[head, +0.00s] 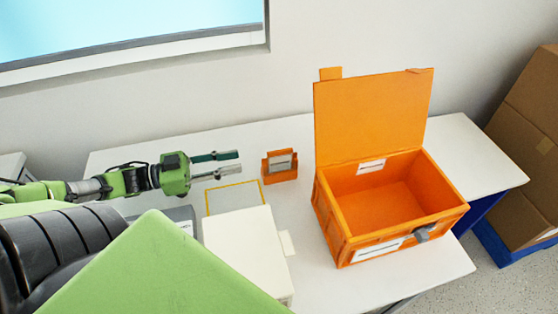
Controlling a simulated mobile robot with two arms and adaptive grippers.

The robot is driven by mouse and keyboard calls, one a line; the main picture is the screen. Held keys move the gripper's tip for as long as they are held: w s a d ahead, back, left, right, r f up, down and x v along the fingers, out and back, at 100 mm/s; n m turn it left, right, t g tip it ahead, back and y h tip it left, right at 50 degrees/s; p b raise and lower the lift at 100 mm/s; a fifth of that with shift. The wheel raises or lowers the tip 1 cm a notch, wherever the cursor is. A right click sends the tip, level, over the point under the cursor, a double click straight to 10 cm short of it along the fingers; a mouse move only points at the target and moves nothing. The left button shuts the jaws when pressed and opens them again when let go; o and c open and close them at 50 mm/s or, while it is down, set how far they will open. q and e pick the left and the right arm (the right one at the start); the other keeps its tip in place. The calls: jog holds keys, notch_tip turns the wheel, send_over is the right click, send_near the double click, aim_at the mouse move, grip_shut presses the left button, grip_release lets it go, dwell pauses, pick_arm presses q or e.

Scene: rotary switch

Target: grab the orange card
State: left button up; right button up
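The orange card (267,170) appears to be part of, or held in, a small upright orange piece with a grey-white label near the back of the white table; I cannot separate card from holder. My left gripper (240,164) comes in from the left, its two fingers apart and pointing right at the orange piece. A short gap lies between the fingertips and the piece, and nothing is between the fingers. My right gripper is not in view.
An open orange box (372,208) with a raised lid and a grey knob (422,234) stands to the right on the white table (330,292). A white box (245,245) and a yellow-outlined area (232,200) lie below the gripper. Cardboard boxes (530,110) stand at far right.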

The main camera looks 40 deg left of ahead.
pick_arm(q)
jog(key=b, duration=0.1)
send_near(280, 150)
jog(key=x, duration=0.5)
jog(key=shift+w+d+f, duration=0.25)
jog(key=shift+d, duration=0.05)
jog(key=shift+x, duration=2.15)
jog(key=shift+r, duration=0.15)
grip_shut()
